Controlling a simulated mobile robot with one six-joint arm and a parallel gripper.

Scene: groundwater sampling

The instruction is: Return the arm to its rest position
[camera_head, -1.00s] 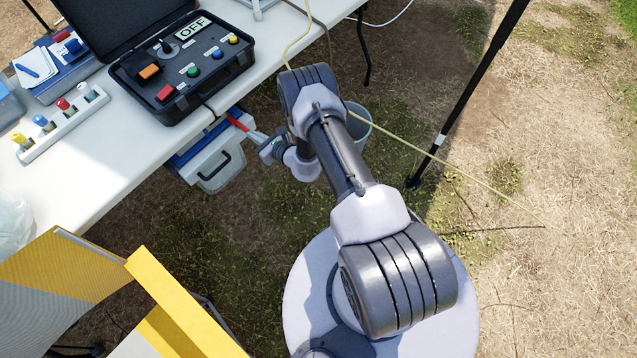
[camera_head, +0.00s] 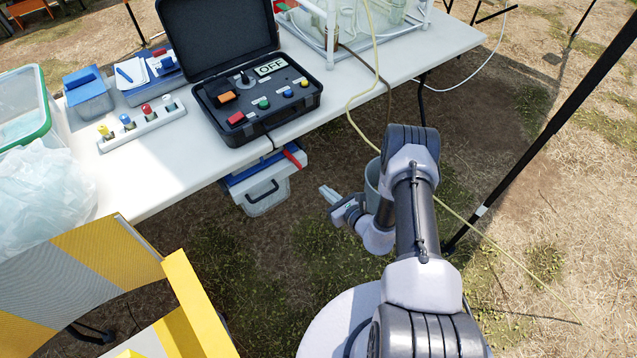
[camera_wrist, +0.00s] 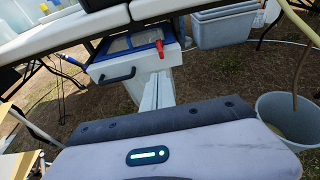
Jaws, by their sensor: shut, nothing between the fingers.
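My arm is folded over my base at the lower right in the head view. My gripper (camera_head: 328,194) points left, below table height and apart from the table. Its fingers are together with nothing between them. In the wrist view the shut fingers (camera_wrist: 157,92) stick out beyond the grey gripper body, pointing toward a cooler box (camera_wrist: 136,62) with a blue rim and red handle. They look apart from the box. The same cooler box (camera_head: 262,190) sits under the table in the head view.
A white table (camera_head: 165,160) holds an open black control case (camera_head: 290,115) reading OFF, a rack of coloured caps (camera_head: 142,124) and a plastic bag (camera_head: 42,190). A bucket (camera_head: 373,180) stands close behind my gripper. A yellow hose (camera_head: 490,240), a black pole (camera_head: 520,150) and a yellow barrier (camera_head: 195,300) are nearby.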

